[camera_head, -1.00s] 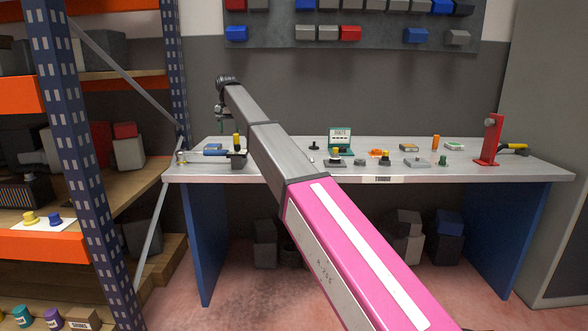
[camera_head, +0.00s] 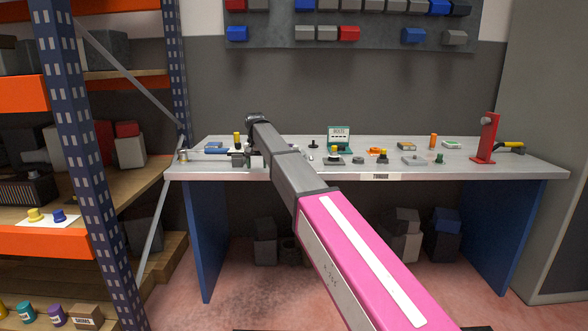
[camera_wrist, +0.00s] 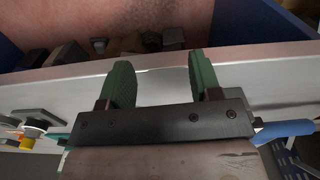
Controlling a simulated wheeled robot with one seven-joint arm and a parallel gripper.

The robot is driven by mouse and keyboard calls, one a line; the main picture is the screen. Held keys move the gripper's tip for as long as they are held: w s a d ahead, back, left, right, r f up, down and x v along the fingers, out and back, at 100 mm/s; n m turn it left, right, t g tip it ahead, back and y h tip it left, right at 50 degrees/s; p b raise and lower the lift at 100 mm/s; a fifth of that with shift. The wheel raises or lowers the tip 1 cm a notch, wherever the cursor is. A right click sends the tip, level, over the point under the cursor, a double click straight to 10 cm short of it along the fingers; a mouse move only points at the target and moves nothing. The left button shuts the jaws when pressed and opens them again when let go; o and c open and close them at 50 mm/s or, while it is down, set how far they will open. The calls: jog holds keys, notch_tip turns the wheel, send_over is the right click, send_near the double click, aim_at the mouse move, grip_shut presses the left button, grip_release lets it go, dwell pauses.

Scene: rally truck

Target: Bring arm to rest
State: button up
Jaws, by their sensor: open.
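My arm extends forward and left over the workbench (camera_head: 420,171), its pink link nearest in the head view. My gripper (camera_wrist: 160,75) shows close up in the wrist view. Its two green fingers are apart, with nothing held between them. They point toward the bench's front edge and the floor beyond. In the head view the gripper is small and partly hidden near the arm's far end, close to the yellow-topped item (camera_head: 237,139) at the left of the bench. I cannot tell its exact height above the bench.
A shelf rack with a blue post (camera_head: 88,170) stands close on the left. A red stand (camera_head: 486,138) is at the bench's right. Several small parts lie along the bench, including a green-framed display (camera_head: 339,136). A grey cabinet (camera_head: 552,120) stands far right.

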jog(key=s+d+f, duration=0.7)
jog(key=d+f, duration=0.3)
jog(key=f, duration=0.1)
jog(key=s+d+f, duration=0.7)
jog(key=d+f, duration=0.4)
jog(key=f, duration=0.1)
jog(key=s+d+f, duration=0.5)
jog(key=s+d, duration=0.1)
jog(key=s, duration=0.4)
jog(key=s+d+f, duration=0.6)
jog(key=s+d, duration=0.1)
jog(key=s, duration=0.3)
jog(key=shift+d+f+m, duration=0.2)
jog(key=shift+f+m, duration=0.1)
